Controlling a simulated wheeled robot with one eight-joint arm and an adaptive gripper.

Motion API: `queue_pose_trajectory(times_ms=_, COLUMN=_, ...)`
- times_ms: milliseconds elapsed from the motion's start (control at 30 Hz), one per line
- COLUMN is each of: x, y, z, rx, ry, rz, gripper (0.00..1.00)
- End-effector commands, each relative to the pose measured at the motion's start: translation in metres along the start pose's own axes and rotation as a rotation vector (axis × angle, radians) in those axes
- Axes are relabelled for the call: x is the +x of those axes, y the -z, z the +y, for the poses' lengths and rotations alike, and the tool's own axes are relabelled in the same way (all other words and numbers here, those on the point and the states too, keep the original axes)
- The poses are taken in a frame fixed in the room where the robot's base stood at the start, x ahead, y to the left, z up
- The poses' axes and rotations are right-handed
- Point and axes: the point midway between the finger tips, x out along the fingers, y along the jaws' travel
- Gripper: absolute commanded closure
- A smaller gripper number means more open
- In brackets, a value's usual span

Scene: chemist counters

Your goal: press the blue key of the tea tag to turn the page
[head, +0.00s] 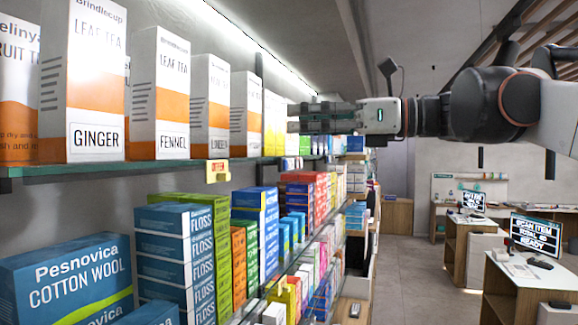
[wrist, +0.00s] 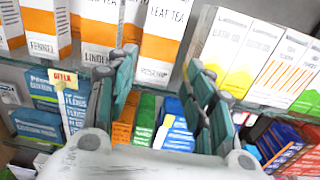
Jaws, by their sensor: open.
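A small yellow tag with red print (head: 217,171) hangs at the front edge of the tea shelf (head: 190,163), below the tea boxes. A yellow tag reading OFFER also shows in the wrist view (wrist: 64,80), left of the fingers. I cannot make out a blue key on any tag. My gripper (head: 292,118) is in front of the shelf, pointing left towards it, farther along than the yellow tag. In the wrist view its two fingers (wrist: 160,65) are apart with nothing between them. They hide parts of the shelf edge and boxes.
Orange and white tea boxes (head: 95,85) line the upper shelf; yellow ones (wrist: 240,50) stand to the right in the wrist view. Blue floss boxes (head: 165,250) and other cartons fill the shelf below. The aisle floor (head: 415,260) is clear; counters with screens (head: 535,235) stand right.

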Motion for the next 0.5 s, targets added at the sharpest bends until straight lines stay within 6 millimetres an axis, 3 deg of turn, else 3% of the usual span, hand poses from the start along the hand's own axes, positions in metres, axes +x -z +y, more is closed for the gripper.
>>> queue_pose_trajectory(times_ms=33, x=0.0, y=0.0, z=0.0, rx=0.0, ry=0.0, rz=0.0, gripper=0.73)
queue_pose_trajectory(times_ms=167, x=0.0, y=0.0, z=0.0, rx=0.0, ry=0.0, rz=0.0, gripper=1.0)
queue_pose_trajectory(times_ms=500, x=0.0, y=0.0, z=0.0, rx=0.0, ry=0.0, rz=0.0, gripper=1.0)
